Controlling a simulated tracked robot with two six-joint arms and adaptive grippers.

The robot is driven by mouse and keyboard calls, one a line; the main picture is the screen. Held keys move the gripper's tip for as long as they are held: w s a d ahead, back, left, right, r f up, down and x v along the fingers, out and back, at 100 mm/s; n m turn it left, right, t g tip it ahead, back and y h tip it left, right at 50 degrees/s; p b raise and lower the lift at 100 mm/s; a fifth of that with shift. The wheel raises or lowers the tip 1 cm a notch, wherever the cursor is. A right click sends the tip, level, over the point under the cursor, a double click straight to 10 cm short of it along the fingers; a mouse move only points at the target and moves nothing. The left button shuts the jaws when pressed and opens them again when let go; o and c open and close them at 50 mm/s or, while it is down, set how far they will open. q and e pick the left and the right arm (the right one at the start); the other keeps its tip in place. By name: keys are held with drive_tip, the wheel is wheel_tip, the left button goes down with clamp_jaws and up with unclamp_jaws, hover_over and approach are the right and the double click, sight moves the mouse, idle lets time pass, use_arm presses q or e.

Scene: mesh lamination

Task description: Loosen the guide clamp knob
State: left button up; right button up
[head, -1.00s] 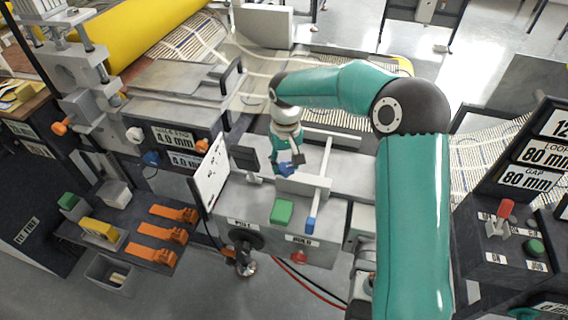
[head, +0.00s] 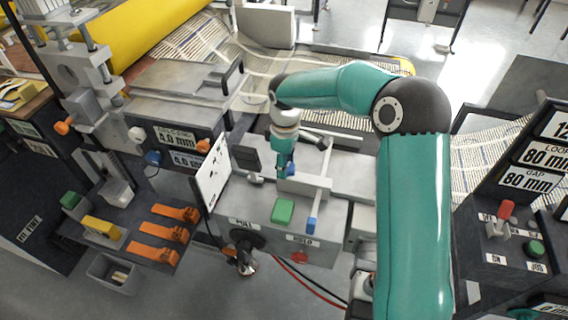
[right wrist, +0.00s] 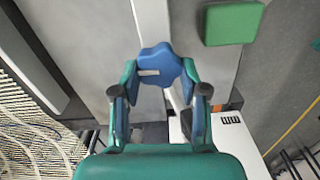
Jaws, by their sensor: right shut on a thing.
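The guide clamp knob is blue and lobed, with a pale slot mark; it shows large in the right wrist view (right wrist: 160,66) and is mostly hidden in the head view. My right gripper (head: 286,172) reaches down to it from above, over the grey guide table. In the right wrist view the two fingers of my right gripper (right wrist: 161,78) are shut on opposite sides of the knob. My left gripper is in neither view.
A green block (head: 283,211) sits on the table front, with a blue-tipped bar (head: 311,224) beside it. A white speckled panel (head: 212,172) stands upright at the left. Orange clamps (head: 175,233) lie on a dark tray further left.

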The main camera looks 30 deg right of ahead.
drive_tip(key=shift+w+r+n, duration=0.1)
drive_tip(key=shift+n, duration=0.6)
drive_tip(key=o, duration=1.1)
drive_tip(key=shift+a, duration=0.1)
drive_tip(key=shift+o, duration=0.2)
wheel_tip(320, 180, up, 12)
